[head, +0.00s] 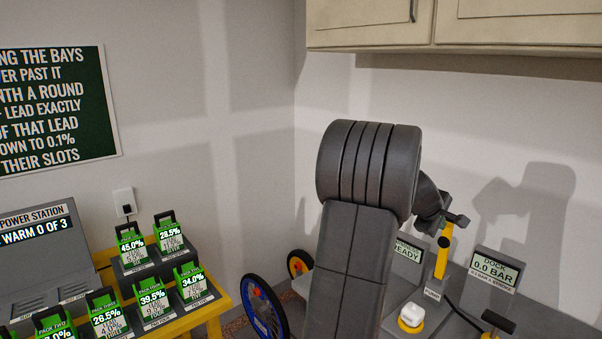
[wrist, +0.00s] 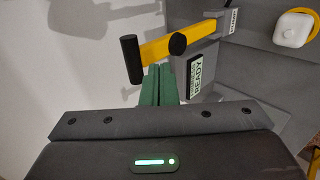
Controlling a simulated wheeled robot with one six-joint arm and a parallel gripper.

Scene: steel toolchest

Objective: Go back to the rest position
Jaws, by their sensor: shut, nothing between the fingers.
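My gripper (wrist: 158,72) shows in the wrist view as two green fingers side by side, shut with nothing between them. In the head view my dark grey arm stands raised in front of the right bench, and the fingers are hidden or too small to make out there. A yellow lever (wrist: 190,40) with black ends crosses the wrist view just beyond the fingertips; I cannot tell whether they touch. The yellow lever also stands upright right of my arm in the head view (head: 442,258).
A READY display (wrist: 201,76) and a white knob (wrist: 293,30) are near the lever. A DOCK display (head: 494,272) reads 0.0 BAR. Cabinets (head: 520,22) hang above. Left, several green-labelled packs (head: 133,246) sit on a yellow-framed bench (head: 226,296), beside a blue-rimmed wheel (head: 262,308).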

